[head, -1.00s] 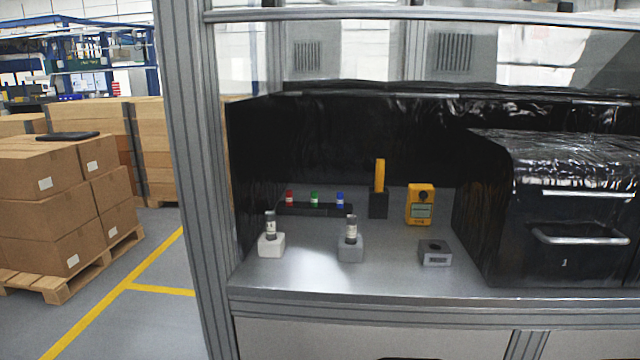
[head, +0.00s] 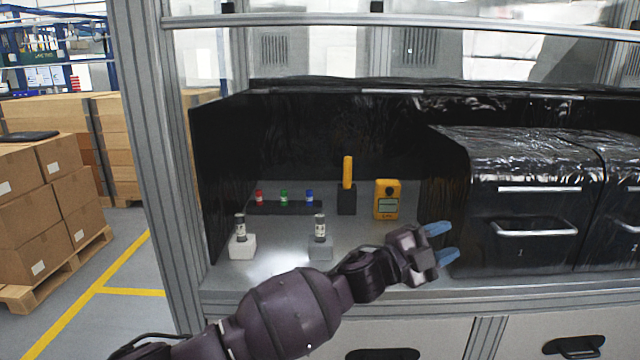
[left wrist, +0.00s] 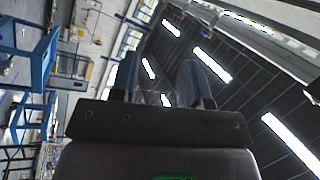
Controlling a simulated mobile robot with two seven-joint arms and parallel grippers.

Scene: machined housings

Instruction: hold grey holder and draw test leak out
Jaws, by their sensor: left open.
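The grey holder (head: 320,253) stands on the metal worktop, with a small grey test leak (head: 320,228) with a white label upright in it. A white holder (head: 243,247) to its left bears a similar upright cylinder (head: 240,227). My left gripper (head: 443,243) is open and empty, to the right of the grey holder and apart from it, with its blue fingers pointing right. In the left wrist view its two fingers (left wrist: 158,80) stand apart, with only ceiling lights and the hall behind them. My right gripper is not in view.
A yellow meter (head: 386,199) and a black stand (head: 346,201) with a yellow stick are behind. A dark rack (head: 290,208) with red, green and blue pieces stands at the back left. A black drawer cabinet (head: 520,230) closes off the right. A frame post (head: 150,180) stands left.

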